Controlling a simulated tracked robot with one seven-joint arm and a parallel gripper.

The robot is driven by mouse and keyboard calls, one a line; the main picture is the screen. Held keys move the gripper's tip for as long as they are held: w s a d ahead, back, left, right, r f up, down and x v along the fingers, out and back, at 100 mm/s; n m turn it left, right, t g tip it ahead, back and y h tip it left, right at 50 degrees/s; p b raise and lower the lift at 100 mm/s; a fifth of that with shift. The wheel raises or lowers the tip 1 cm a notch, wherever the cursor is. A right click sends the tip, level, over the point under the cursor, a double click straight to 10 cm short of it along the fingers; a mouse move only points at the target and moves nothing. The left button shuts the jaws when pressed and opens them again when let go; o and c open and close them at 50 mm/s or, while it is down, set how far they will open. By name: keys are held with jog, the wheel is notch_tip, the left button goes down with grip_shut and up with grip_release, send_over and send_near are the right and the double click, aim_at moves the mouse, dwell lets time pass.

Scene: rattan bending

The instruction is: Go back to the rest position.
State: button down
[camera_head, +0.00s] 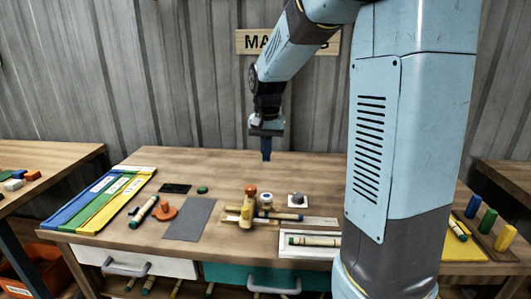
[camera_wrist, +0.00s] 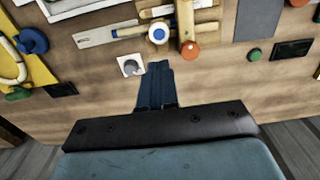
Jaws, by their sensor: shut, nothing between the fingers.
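My gripper (camera_head: 266,154) hangs from my arm above the back middle of the wooden table (camera_head: 230,165), with its fingers pointing down. The wrist view also shows my gripper (camera_wrist: 160,75), its dark blue fingers pressed together with nothing between them. In the head view, the fingertips are apart from the objects on the table. A wooden fixture (camera_head: 247,208) with an orange-red knob and a white-and-blue round piece stands in front of and below my gripper. A small white plate with a grey knob (camera_head: 297,199) is to its right.
A grey mat (camera_head: 190,219), an orange piece (camera_head: 166,210) and blue, green and yellow strips (camera_head: 100,200) lie at the left. A rattan piece rests on a white tray (camera_head: 310,254) in front. Upright colored blocks (camera_head: 487,221) stand at right. Table's back strip is mostly clear.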

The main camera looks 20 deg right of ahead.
jog(key=s+r+n+t, duration=0.2)
jog(key=s+r, duration=0.1)
jog(key=s, duration=0.9)
jog(key=s+r+n+t, duration=0.3)
jog(key=s+r, duration=0.1)
jog(key=s, duration=0.7)
jog(key=shift+s+a, duration=0.35)
